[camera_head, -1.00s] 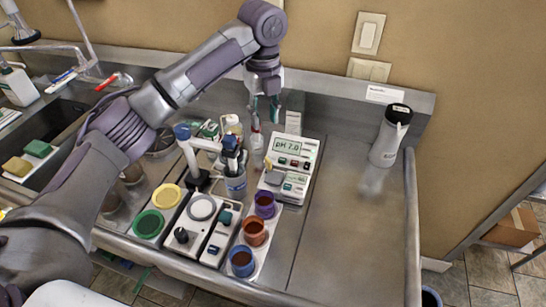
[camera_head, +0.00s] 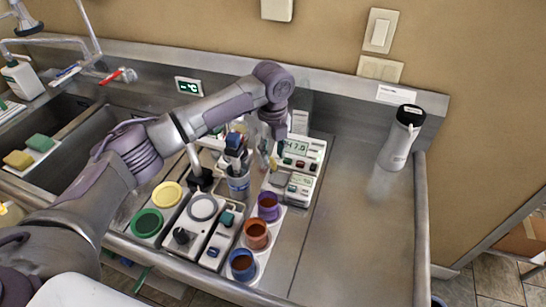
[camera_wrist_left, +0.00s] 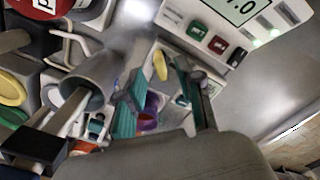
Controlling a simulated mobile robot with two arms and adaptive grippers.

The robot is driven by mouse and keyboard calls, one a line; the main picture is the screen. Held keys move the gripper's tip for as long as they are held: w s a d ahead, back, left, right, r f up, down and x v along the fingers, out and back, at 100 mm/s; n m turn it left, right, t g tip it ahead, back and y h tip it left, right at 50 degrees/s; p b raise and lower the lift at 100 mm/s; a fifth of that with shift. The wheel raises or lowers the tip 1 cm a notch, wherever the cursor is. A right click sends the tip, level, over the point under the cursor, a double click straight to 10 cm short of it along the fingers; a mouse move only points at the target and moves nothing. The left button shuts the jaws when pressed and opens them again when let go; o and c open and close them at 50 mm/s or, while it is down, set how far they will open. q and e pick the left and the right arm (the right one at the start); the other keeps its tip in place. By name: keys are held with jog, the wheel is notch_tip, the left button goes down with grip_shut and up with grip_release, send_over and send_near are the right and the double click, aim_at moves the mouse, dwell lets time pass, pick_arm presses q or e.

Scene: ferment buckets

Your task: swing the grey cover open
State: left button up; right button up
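A white pH meter (camera_head: 314,150) with a green display stands on the steel counter. A small grey piece (camera_head: 279,179), which looks like the grey cover, lies flat at the meter's front left. My left gripper (camera_head: 268,158) is just behind and above it, pointing down. In the left wrist view the teal fingertips (camera_wrist_left: 158,92) are apart with nothing clearly held between them. The meter (camera_wrist_left: 207,22) is at the top there; I cannot clearly make out the cover in that view. Whether a finger touches the cover cannot be told. My right gripper is not in view.
Purple, orange and blue cups (camera_head: 257,235) stand in a row in front of the meter. A beaker (camera_head: 238,185) with tools is left of it. The counter right of the meter is clear.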

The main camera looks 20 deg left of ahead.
aim_at(273, 159)
pick_arm(q)
jog(key=shift+f, duration=1.65)
grip_shut()
